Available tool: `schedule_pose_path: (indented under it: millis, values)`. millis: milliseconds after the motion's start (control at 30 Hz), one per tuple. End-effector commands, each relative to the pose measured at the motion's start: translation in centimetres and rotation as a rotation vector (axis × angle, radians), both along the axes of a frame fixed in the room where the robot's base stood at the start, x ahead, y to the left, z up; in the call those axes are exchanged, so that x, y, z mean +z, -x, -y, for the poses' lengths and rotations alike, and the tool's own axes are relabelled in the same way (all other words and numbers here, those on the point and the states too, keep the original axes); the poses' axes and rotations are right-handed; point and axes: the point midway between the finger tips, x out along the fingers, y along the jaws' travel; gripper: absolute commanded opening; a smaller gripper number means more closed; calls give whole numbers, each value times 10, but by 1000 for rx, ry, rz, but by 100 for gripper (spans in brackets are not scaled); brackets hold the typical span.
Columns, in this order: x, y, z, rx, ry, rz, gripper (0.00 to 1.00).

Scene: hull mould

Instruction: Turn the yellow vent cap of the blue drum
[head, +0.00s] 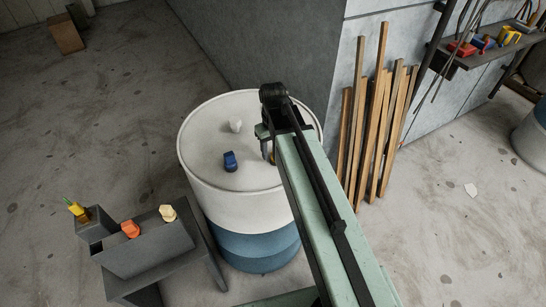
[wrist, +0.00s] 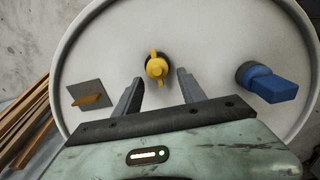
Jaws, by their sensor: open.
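The drum (head: 237,205) stands upright, white above and blue below, with a pale round lid (wrist: 215,30). The yellow vent cap (wrist: 157,67) sits on a dark round base on the lid, its wings pointing up and down in the wrist view. In the head view my arm and gripper mostly hide it. My gripper (wrist: 159,76) is open, a finger on either side just short of the cap, with gaps on both sides. It also shows over the lid's right part in the head view (head: 267,148). I cannot tell its height over the lid.
Wooden strips (head: 374,120) lean on the wall behind. A grey stand (head: 150,250) with coloured handles is left of the drum.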

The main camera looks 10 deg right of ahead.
Motion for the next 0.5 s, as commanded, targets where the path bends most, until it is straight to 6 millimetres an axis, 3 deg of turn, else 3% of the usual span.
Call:
schedule_pose_path:
  millis: [233, 400, 500]
  values:
    - [-1, 0, 0, 0, 0, 0, 48]
    - [-1, 0, 0, 0, 0, 0, 0]
    - [-1, 0, 0, 0, 0, 0, 0]
